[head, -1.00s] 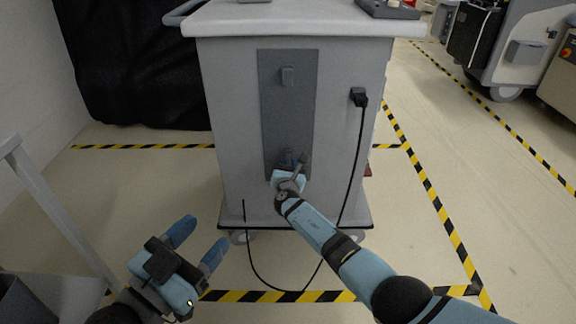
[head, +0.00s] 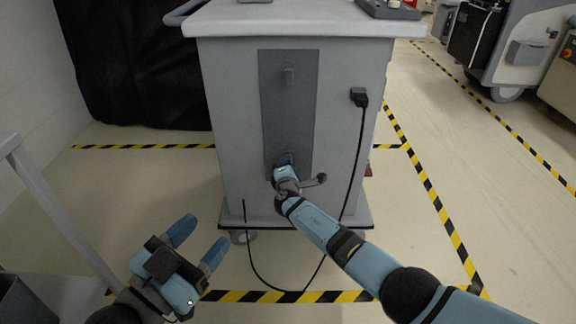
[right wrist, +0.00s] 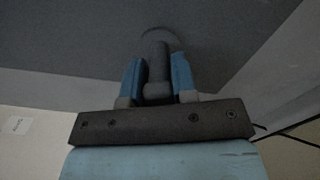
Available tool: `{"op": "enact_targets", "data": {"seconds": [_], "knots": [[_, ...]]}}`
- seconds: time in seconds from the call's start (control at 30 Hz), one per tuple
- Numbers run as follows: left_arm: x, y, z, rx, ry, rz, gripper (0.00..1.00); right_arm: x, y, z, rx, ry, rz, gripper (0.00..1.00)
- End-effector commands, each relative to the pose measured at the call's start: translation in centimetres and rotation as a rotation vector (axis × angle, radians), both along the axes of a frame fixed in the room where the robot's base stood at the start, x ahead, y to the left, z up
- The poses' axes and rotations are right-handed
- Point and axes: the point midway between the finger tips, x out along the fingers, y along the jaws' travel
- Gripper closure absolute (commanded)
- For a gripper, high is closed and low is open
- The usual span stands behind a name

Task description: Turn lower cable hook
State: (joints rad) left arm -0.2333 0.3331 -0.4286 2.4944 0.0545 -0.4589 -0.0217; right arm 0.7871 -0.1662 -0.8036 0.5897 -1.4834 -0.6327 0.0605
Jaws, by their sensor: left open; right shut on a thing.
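The lower cable hook (right wrist: 157,70) is a dark grey peg between the blue fingers of my right gripper (right wrist: 157,80) in the right wrist view. That gripper is shut on it at the lower end of the dark grey panel (head: 290,110) on the cart's side. In the head view my right gripper (head: 285,163) and wrist mostly hide this hook. My left gripper (head: 201,239) is open and empty, low in front of the cart at the left.
The grey cart (head: 235,130) stands on wheels. A black cable (head: 355,170) hangs from a plug (head: 359,96) at its right side and loops across the floor. A grey rail (head: 62,210) stands at the left.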

Motion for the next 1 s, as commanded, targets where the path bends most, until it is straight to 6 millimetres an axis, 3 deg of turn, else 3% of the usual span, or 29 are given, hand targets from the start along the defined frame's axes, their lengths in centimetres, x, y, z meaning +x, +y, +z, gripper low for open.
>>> {"op": "enact_targets", "data": {"seconds": [1.0], "knots": [[-0.03, 0.09, -0.11, 0.008, 0.0, -0.002, 0.43, 0.18, -0.2, 0.38, 0.966, -0.003, -0.001, 0.98]]}}
